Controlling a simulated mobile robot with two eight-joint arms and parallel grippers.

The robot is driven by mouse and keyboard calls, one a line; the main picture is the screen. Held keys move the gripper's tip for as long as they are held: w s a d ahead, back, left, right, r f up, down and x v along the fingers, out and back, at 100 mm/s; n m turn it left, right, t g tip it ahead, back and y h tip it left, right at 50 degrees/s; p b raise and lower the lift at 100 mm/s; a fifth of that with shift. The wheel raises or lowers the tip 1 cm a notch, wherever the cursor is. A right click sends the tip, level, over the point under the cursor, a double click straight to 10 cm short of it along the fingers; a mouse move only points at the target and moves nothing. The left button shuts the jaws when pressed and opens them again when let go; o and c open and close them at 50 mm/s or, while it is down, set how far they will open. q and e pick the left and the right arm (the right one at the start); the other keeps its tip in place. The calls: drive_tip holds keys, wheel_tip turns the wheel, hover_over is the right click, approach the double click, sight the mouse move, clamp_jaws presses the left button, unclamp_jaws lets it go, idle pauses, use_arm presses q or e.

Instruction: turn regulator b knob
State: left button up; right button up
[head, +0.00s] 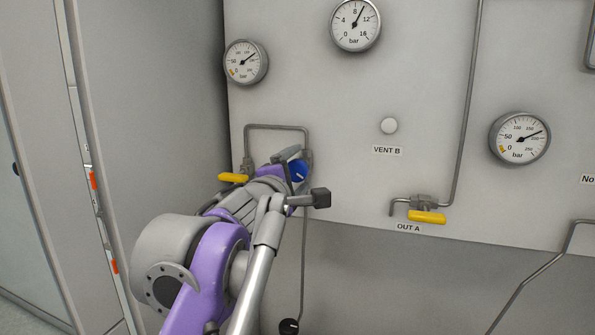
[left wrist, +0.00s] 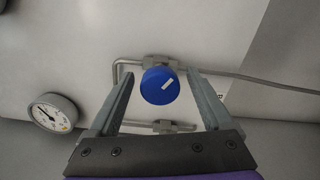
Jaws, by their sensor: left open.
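A round blue knob with a white mark (left wrist: 160,86) sits on a pipe fitting on the pale panel. In the left wrist view it lies between the tips of my open left gripper (left wrist: 158,84), with a gap on each side. In the head view the blue knob (head: 299,171) is partly hidden behind my left gripper (head: 292,163), which reaches up to it from below left. The label of this knob is not visible. My right gripper is not in view.
A yellow-handled valve (head: 233,178) sits just left of my left gripper. Gauges (head: 246,62) are mounted above. Thin pipes run along the panel.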

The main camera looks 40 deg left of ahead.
use_arm(q)
drive_tip(key=shift+s, duration=0.1)
drive_tip(key=v, duration=1)
drive_tip(key=shift+s+b, duration=0.35)
drive_tip(key=shift+b, duration=0.05)
drive_tip(key=shift+d, duration=0.1)
